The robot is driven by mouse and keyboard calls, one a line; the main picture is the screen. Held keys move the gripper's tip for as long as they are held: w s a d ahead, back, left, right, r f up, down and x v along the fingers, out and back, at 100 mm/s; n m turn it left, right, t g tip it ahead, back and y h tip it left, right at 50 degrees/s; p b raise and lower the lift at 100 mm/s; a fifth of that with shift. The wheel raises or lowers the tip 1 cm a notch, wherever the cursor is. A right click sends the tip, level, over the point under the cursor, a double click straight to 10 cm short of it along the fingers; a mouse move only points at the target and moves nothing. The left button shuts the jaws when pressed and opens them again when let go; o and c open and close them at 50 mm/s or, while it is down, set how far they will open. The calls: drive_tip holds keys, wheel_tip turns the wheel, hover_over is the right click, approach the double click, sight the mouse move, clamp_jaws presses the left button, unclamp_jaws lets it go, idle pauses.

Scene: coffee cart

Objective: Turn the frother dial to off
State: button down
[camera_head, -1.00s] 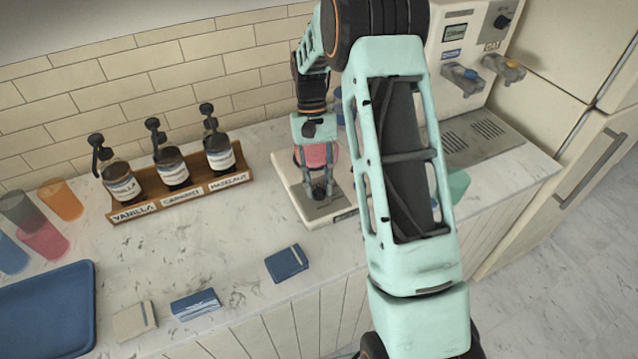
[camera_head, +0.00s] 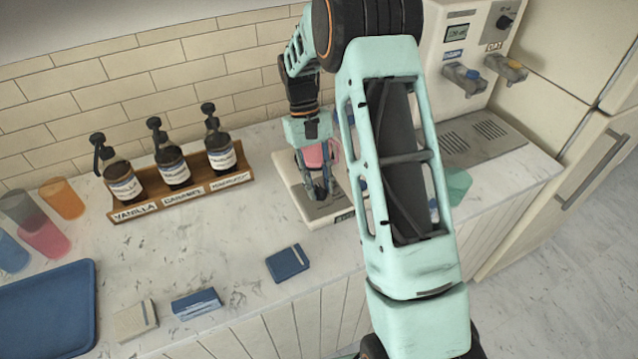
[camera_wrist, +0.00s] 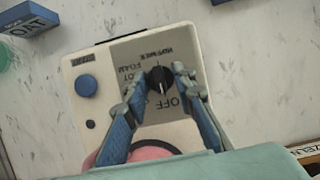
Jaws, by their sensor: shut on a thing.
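The frother is a cream-coloured base with a grey control plate (camera_head: 340,205) on the counter; it also fills the middle of the wrist view (camera_wrist: 73,120). Its black dial (camera_wrist: 159,80) has a pale mark pointing down in the wrist view, toward the printed word OFF (camera_wrist: 168,103). Other printed words, FOAM and HOT among them, lie left of the dial. My gripper (camera_head: 321,192) reaches down onto the plate, its fingers (camera_wrist: 157,88) on either side of the dial and shut on it. A pink pitcher (camera_head: 316,155) stands on the frother behind the fingers.
A wooden rack (camera_head: 240,178) with several syrup bottles stands to the left. The coffee machine (camera_head: 440,75) is at right, partly behind my arm. A blue box (camera_head: 287,264) lies in front. A blue button (camera_wrist: 86,85) sits beside the control plate.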

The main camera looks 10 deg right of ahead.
drive_tip(key=c, duration=1.6)
unclamp_jaws()
drive_tip(key=v, duration=1.2)
